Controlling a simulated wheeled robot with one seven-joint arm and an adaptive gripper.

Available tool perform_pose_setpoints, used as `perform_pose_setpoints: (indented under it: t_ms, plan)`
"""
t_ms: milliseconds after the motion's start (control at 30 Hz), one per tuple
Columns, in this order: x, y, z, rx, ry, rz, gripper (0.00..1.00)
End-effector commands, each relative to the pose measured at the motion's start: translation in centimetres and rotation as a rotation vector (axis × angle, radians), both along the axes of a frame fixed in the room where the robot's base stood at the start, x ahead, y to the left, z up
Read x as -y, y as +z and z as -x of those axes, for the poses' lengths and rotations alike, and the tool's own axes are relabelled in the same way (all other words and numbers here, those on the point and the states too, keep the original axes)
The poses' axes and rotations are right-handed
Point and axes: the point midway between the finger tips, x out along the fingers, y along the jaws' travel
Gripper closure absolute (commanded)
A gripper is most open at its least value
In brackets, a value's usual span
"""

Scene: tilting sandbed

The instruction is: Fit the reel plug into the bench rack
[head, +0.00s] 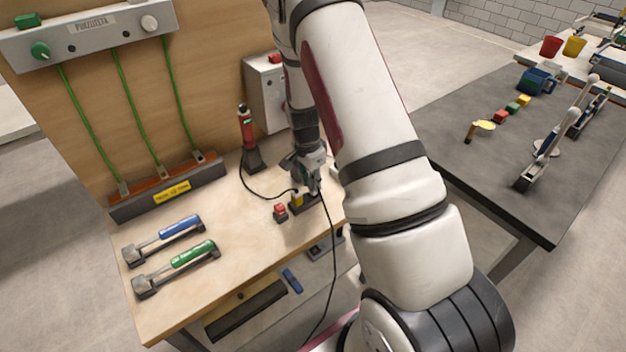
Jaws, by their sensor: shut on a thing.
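My gripper (313,188) is low over the right part of the wooden bench, pointing down. It is shut on what appears to be the reel plug, which is mostly hidden by the fingers. A black cable (333,235) runs from there down past the bench's front edge. The bench rack appears to be the small dark block (303,206) right under my gripper. A yellow plug (297,199) stands at its left part, with a black cable looping to it. I cannot tell whether the held plug touches the rack.
A small red block (280,212) lies left of the rack. A black and red handheld device (246,135) stands behind. Blue-handled (180,228) and green-handled (194,255) tools lie at the bench's left. A grey switch box (264,90) is on the back panel. A dark table (470,130) stands right.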

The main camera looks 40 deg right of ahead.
Motion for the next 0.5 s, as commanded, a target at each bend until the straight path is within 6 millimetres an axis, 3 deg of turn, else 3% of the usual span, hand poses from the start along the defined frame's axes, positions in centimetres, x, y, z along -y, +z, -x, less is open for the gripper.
perform_pose_setpoints:
  t_ms: [500]
  plan:
    - [-0.02, -0.47, -0.02, -0.001, 0.0, 0.0, 1.0]
